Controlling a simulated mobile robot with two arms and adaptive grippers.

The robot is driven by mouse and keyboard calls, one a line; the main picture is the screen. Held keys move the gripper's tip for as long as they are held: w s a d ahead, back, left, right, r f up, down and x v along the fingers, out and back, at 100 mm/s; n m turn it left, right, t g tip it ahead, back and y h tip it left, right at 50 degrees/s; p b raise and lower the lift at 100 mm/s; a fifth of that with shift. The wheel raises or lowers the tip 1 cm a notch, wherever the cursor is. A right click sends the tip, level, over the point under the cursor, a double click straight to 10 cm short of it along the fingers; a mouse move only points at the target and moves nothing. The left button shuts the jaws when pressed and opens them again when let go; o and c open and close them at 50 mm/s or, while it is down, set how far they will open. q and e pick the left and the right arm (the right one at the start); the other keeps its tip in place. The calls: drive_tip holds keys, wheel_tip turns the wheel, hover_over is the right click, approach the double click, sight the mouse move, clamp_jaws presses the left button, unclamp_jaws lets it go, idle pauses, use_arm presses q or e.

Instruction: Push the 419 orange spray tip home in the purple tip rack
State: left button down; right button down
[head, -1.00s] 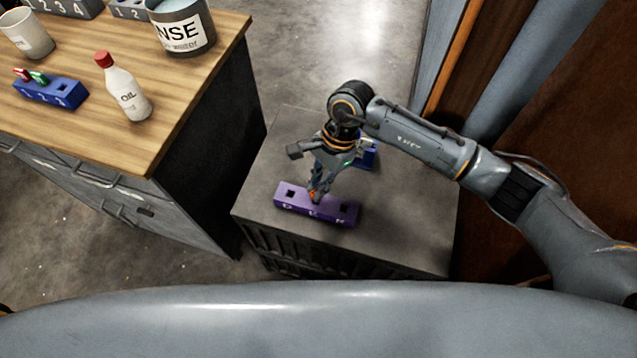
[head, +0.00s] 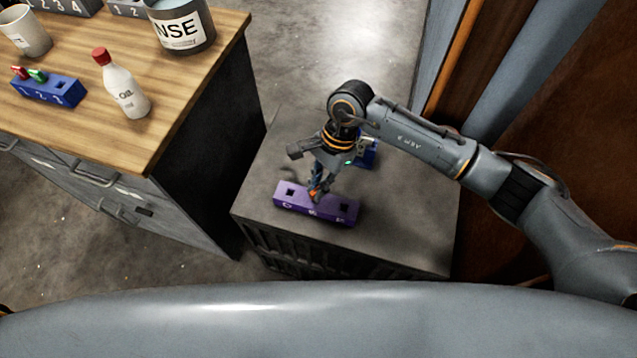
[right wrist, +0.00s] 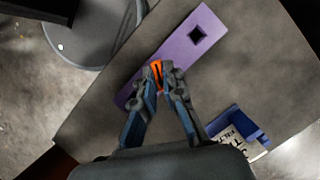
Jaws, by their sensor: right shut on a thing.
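The purple tip rack (head: 335,206) lies on the dark grey cabinet top, and it also shows in the right wrist view (right wrist: 185,46). My right gripper (head: 316,196) is shut on the orange spray tip (right wrist: 157,75), at the middle of the rack. The fingers hide the middle hole, so I cannot tell how deep the tip sits. The number on the tip is not readable. My left gripper is not in view.
A blue holder (head: 369,154) with a white label stands behind my right gripper on the same cabinet. The wooden bench (head: 150,150) at left carries a blue rack (head: 50,92), an oil bottle (head: 125,90), a rinse bucket (head: 180,25) and a white cup (head: 25,32).

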sight(322, 200)
drive_tip(key=shift+f, duration=0.2)
drive_tip(key=shift+f+b, duration=0.2)
drive_tip(key=shift+b, duration=0.2)
drive_tip(key=shift+s+d+f+b, duration=0.1)
drive_tip(key=shift+d+f+b, duration=0.15)
drive_tip(key=shift+f+b, duration=0.35)
drive_tip(key=shift+s+d+f+b, duration=0.1)
drive_tip(key=shift+d+f+b, duration=0.1)
drive_tip(key=shift+f+b, duration=0.4)
drive_tip(key=shift+a, duration=0.1)
drive_tip(key=c, duration=1.4)
unclamp_jaws()
drive_tip(key=shift+w+a, duration=0.2)
drive_tip(key=shift+a, duration=0.1)
drive_tip(key=shift+o, duration=0.2)
drive_tip(key=shift+d+r, duration=0.1)
drive_tip(key=shift+r, duration=0.05)
drive_tip(key=o, duration=0.3)
drive_tip(key=shift+r, duration=0.1)
drive_tip(key=shift+p, duration=0.3)
